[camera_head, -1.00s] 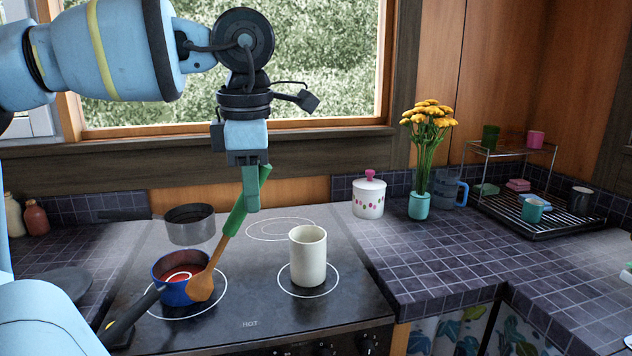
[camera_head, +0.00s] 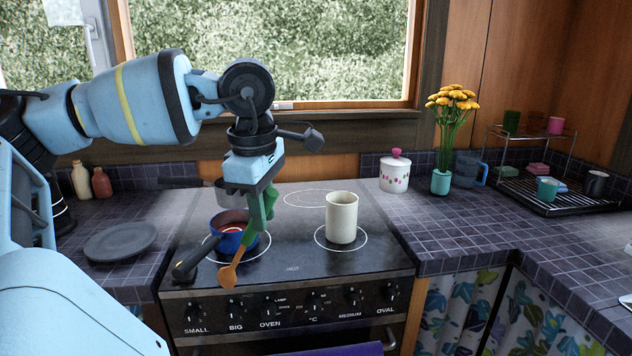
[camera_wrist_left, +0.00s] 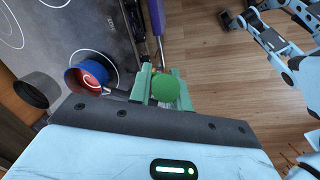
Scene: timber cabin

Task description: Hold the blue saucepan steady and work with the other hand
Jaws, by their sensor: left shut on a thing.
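The blue saucepan (camera_head: 232,232) stands on the front left ring of the hob, its dark handle (camera_head: 190,262) pointing to the front left. It also shows in the left wrist view (camera_wrist_left: 73,80), with red contents. My left gripper (camera_head: 262,203) is shut on the green handle of a wooden spoon (camera_head: 229,275). The spoon hangs at a slant to the right of the pan, its bowl in front of the pan near the hob's front edge. The left wrist view shows the round green handle end (camera_wrist_left: 166,87) between the fingers. My right arm (camera_wrist_left: 290,40) shows there; its jaws are unclear.
A cream mug (camera_head: 342,218) stands on the front right ring. A grey pot (camera_head: 226,190) is behind the saucepan, partly hidden by my gripper. A dark plate (camera_head: 120,241) lies on the left counter. A lidded jar (camera_head: 395,176), flower vase (camera_head: 440,181) and dish rack (camera_head: 548,200) stand right.

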